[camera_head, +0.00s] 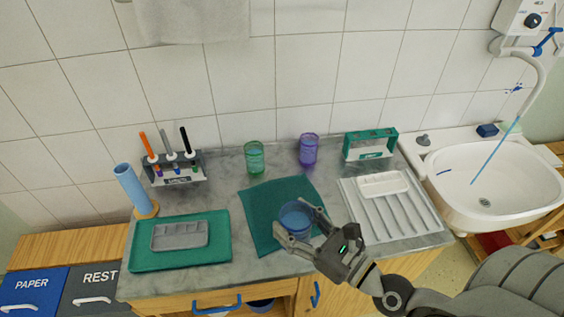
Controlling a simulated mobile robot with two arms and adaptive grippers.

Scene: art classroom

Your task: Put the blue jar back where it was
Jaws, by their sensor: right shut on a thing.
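The blue jar (296,215) is a see-through cup near the front right of the teal mat (257,232). My right gripper (300,222) reaches in from the right, and its fingers are shut around the jar's sides. I cannot tell whether the jar's base touches the mat. Behind the mat, a green jar (254,158) and a purple jar (308,150) stand on the counter near the wall. My left gripper is not in view.
A teal tray (220,255) with a grey palette (180,235) lies at left. A blue tube (131,188), a marker rack (180,175), a green rack (370,145) and a white drainboard (428,226) share the counter (220,195). A sink (485,200) is at right.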

